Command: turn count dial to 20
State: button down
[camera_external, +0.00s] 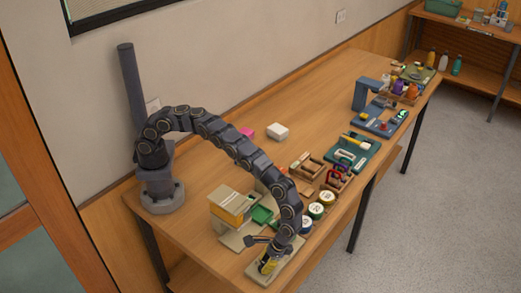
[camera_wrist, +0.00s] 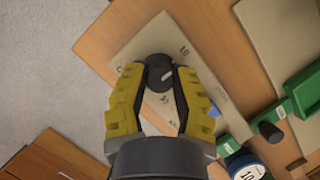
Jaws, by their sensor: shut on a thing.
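In the external view my gripper (camera_external: 268,264) is at the plate (camera_external: 287,267) near the front of the table. The dial is hidden there behind my gripper.
A beige and yellow box-like unit (camera_external: 231,205) and a green tray (camera_external: 262,215) stand just behind the plate. Several round labelled tins (camera_external: 316,211) stand to the right. The table's front edge is close, with open floor beyond.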

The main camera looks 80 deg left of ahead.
jog(key=shift+f, duration=0.1)
jog(key=m+y, duration=0.2)
jog(key=m, duration=0.3)
jog(key=shift+s+m, duration=0.1)
jog(key=shift+m, duration=0.3)
jog(key=m+t+y, duration=0.1)
jog(key=m, duration=0.1)
jog(key=m+t+y, duration=0.1)
jog(key=m, duration=0.2)
jog(key=shift+m, duration=0.3)
jog(key=c, duration=0.8)
grip_release()
